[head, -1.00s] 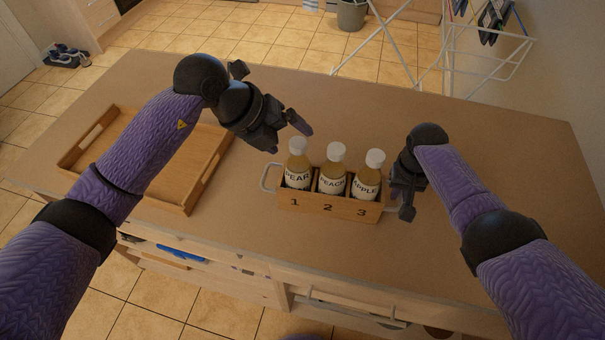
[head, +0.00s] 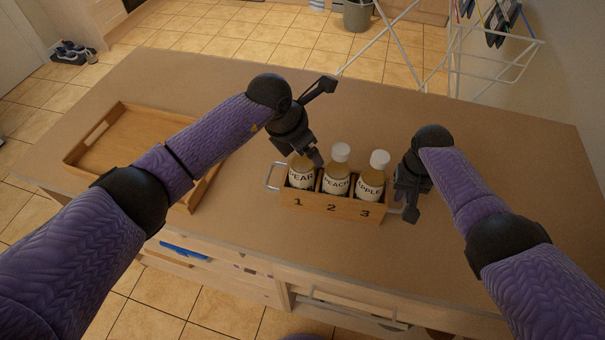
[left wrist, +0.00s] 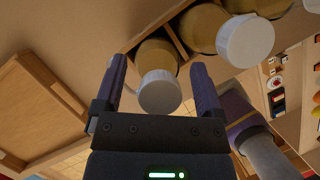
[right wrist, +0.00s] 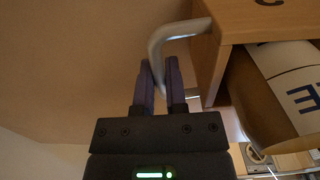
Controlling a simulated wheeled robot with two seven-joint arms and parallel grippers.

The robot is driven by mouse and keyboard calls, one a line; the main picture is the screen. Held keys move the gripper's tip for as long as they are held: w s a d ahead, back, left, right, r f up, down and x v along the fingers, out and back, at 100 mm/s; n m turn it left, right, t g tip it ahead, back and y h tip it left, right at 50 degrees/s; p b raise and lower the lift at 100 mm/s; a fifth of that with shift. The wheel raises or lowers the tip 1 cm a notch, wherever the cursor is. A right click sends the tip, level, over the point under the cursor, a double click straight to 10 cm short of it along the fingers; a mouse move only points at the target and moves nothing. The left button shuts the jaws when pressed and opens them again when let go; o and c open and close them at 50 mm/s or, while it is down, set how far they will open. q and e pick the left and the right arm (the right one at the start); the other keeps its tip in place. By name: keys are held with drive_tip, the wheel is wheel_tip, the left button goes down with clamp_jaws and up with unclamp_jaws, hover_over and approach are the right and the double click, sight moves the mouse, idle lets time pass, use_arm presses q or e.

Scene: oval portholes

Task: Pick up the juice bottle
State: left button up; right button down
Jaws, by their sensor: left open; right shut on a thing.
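A wooden caddy (head: 330,205) numbered 1, 2 and 3 holds three juice bottles with white caps. The PEAR bottle (head: 301,176) is in slot 1, the PEACH bottle (head: 336,183) in slot 2 and the APPLE bottle (head: 370,187) in slot 3. My left gripper (head: 308,152) is open at the top of the PEAR bottle and hides its cap in the head view. In the left wrist view its fingers (left wrist: 158,70) stand either side of that bottle's cap (left wrist: 160,93). My right gripper (right wrist: 160,72) is shut on the caddy's grey handle (right wrist: 168,38) at the APPLE end.
An empty wooden tray (head: 95,150) lies at the left of the table (head: 480,270), partly behind my left arm. The table is clear behind and right of the caddy. A drying rack (head: 450,60) stands beyond the far edge.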

use_arm(q)
drive_tip(key=shift+f, duration=0.15)
clamp_jaws()
idle(1.3)
